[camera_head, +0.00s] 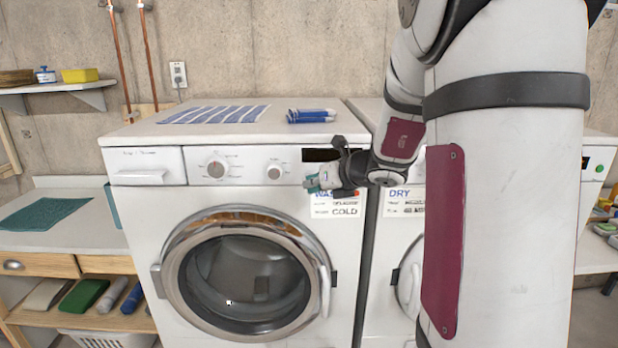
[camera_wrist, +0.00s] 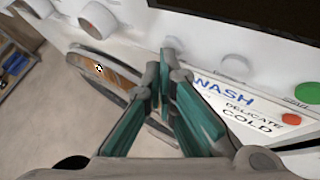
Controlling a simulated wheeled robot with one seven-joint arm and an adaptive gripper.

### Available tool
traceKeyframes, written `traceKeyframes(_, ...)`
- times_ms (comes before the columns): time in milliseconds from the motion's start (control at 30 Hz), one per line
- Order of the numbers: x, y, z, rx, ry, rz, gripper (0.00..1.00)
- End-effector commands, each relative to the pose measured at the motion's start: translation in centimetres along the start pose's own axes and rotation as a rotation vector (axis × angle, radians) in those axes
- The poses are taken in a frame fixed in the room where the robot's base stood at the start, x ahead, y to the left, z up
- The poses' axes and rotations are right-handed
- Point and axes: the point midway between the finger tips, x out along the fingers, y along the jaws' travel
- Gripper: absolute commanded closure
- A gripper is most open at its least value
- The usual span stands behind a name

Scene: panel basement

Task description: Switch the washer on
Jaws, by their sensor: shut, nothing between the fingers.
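The white front-loading washer (camera_head: 160,235) stands left of centre, its round glass door (camera_head: 245,280) shut. Its control panel has two white knobs (camera_head: 216,169) and a dark display (camera_head: 318,155). A label reading WASH, DELICATE, COLD (camera_head: 335,209) is below the display. In the wrist view a green button (camera_wrist: 308,92), a red button (camera_wrist: 291,119) and a pale round button (camera_wrist: 235,64) show at the right. My gripper (camera_head: 312,184) is shut and empty in front of the panel's right part; it also shows in the wrist view (camera_wrist: 167,52), left of these buttons. Contact with the panel cannot be told.
The dryer (camera_head: 400,235), with a DRY label, stands just right of the washer, partly hidden by my arm. A striped cloth (camera_head: 212,114) and blue-white items (camera_head: 311,116) lie on the washer. A counter with a green mat (camera_head: 47,214) is at left.

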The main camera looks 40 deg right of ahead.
Motion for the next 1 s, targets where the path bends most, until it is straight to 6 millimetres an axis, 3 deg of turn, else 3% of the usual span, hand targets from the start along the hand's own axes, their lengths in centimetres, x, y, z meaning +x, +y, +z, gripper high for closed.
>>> traceKeyframes(1000, -1.2, 0.9, -0.9, 0.001, 0.000, 0.000, 1.00)
